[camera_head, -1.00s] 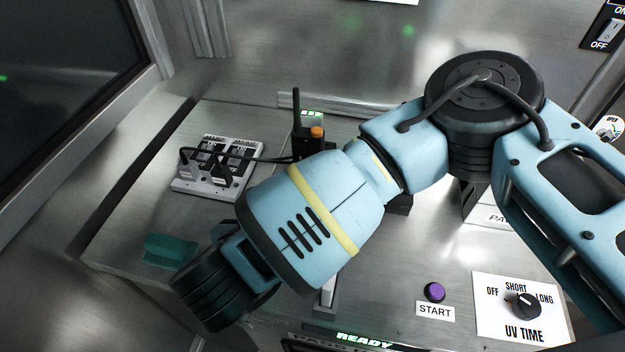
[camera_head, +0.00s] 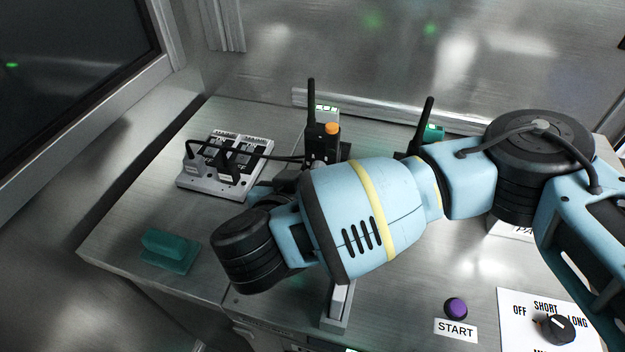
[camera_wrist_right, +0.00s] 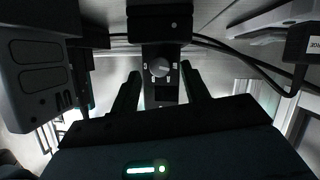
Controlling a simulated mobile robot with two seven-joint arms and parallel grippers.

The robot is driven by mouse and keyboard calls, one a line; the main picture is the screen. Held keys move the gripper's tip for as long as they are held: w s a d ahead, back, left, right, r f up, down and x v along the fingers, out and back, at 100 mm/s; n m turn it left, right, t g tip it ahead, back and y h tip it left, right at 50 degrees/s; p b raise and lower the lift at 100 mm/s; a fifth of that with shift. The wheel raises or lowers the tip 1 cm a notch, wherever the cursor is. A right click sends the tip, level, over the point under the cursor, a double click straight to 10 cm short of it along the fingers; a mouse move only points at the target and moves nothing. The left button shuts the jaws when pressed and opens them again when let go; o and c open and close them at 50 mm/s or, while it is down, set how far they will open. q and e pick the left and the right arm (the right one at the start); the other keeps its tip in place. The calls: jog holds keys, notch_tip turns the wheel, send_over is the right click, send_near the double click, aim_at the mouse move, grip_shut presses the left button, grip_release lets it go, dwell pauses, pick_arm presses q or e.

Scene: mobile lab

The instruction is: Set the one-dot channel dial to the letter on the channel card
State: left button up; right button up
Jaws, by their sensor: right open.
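In the right wrist view, a grey round dial (camera_wrist_right: 159,68) sits on a dark upright device (camera_wrist_right: 160,30), with small pale marks around it and a single white dot higher up. The letters are too small to read. My right gripper (camera_wrist_right: 160,72) is open, its two fingers on either side of the dial and apart from it. In the head view, my right arm crosses from the right and hides its fingers. A black radio with an orange knob (camera_head: 332,128) stands behind the arm. A second black antenna (camera_head: 422,125) is partly hidden. I cannot make out the channel card. My left gripper is not in view.
A grey plug strip (camera_head: 205,182) with cables stands at the left. A teal block (camera_head: 170,250) lies near the bench's front left. A black cable (camera_wrist_right: 250,58) crosses the wrist view.

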jog(key=shift+b+x, duration=0.35)
jog(key=shift+x, duration=0.45)
